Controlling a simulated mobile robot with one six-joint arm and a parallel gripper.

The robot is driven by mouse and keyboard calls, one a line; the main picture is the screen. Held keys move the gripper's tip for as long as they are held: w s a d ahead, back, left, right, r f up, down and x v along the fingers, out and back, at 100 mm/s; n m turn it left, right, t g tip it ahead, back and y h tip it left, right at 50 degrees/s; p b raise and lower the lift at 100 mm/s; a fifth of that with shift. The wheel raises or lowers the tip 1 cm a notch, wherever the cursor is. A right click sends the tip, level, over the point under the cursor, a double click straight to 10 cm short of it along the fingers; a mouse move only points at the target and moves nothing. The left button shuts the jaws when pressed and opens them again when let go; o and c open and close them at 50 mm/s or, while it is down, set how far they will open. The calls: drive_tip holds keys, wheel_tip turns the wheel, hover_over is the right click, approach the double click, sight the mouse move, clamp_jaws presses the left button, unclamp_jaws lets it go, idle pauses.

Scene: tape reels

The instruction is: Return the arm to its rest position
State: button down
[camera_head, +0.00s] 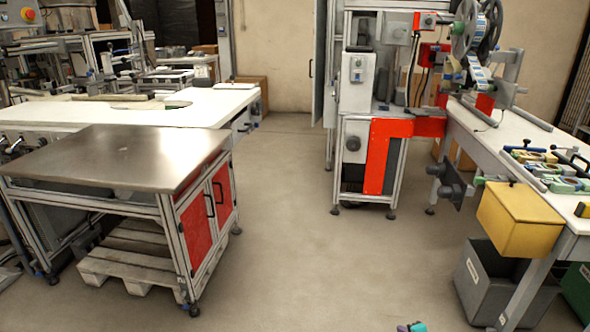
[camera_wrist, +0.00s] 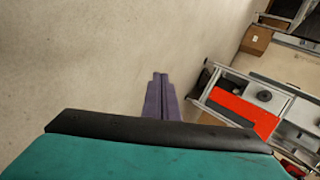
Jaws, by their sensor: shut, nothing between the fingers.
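My gripper (camera_wrist: 160,78) shows in the wrist view as two purple fingers lying side by side. They are shut, with nothing visible between them. They extend over bare floor, beyond the black edge and teal body of my arm at the bottom of that view. In the head view only a small teal and purple piece of my arm's end (camera_head: 411,327) shows at the bottom edge, right of centre. The rest of the arm is out of that view.
A metal-topped table (camera_head: 120,155) with red doors stands left. A machine frame with a red panel (camera_head: 385,155) stands at the back. A white bench (camera_head: 520,150) with a yellow bin (camera_head: 518,220) and tape reels (camera_head: 466,30) is at right. The floor (camera_head: 300,230) between is clear.

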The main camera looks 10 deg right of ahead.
drive_tip(key=s+a+r+n+g+y+p, duration=0.25)
drive_tip(key=a+p, duration=0.25)
drive_tip(key=a, duration=0.7)
drive_tip(key=s+a+r+n+g+y+p, duration=0.1)
drive_tip(key=s+a+r+n+g+p, duration=0.25)
drive_tip(key=a, duration=0.85)
drive_tip(key=s+a+r+n+g+y+p, duration=0.1)
drive_tip(key=s+a+r+n+y+p, duration=0.2)
drive_tip(key=a+p, duration=0.65)
drive_tip(key=s+a+r+n+g+h+p, duration=0.3)
drive_tip(key=s+a+n+g, duration=0.4)
drive_tip(key=s, duration=0.6)
drive_tip(key=s+d+r+g+h, duration=0.2)
drive_tip(key=s+d, duration=0.4)
drive_tip(key=s, duration=0.3)
drive_tip(key=shift+s+d+h, duration=0.15)
drive_tip(key=shift+d+h, duration=0.25)
drive_tip(key=shift+h, duration=0.45)
drive_tip(key=shift+r, duration=0.1)
